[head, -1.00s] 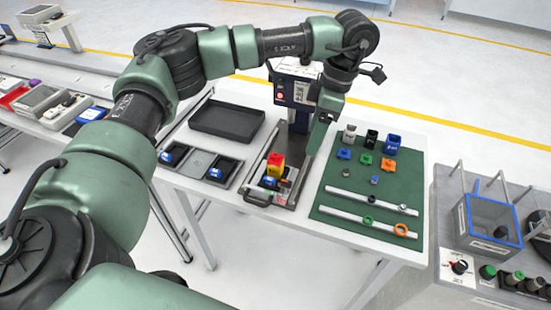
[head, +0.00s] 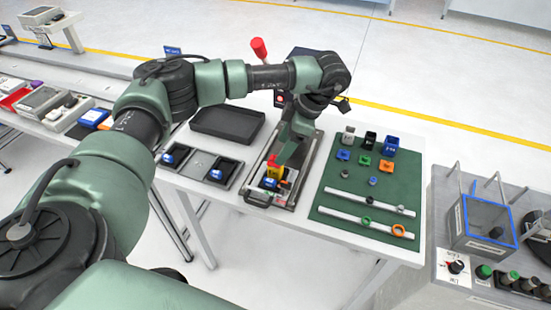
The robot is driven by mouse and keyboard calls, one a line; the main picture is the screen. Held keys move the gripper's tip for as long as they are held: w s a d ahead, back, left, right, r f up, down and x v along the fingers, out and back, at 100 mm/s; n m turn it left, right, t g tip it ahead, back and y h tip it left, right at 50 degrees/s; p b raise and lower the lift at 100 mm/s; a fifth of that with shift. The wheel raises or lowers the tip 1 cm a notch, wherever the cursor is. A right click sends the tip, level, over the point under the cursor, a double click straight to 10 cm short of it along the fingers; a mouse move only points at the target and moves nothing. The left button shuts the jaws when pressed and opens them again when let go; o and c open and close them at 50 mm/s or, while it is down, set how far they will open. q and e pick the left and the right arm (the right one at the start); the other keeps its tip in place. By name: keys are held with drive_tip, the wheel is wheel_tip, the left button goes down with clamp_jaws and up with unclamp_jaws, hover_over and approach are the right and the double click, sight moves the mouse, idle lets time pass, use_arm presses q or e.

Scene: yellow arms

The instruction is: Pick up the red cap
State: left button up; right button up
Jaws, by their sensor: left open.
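The red cap (head: 271,160) shows as a small red patch on top of a yellow piece (head: 273,172), which stands in the fixture on the metal base plate (head: 256,196) of the press. My left gripper (head: 280,163) reaches down from above and behind, with its tips right at the cap. It is open. The gripper hides part of the cap, and I cannot tell whether it touches it. My right gripper is not in view.
A blue part lies by the yellow piece. A dark tray (head: 228,123) and a compartment tray (head: 199,165) are to the left. A green mat (head: 345,185) with small coloured parts is to the right. The press's red handle (head: 259,48) rises behind my arm.

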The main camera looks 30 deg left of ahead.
use_arm(q)
drive_tip(key=p+x, duration=0.1)
drive_tip(key=x, duration=0.3)
drive_tip(key=shift+f, duration=0.1)
clamp_jaws()
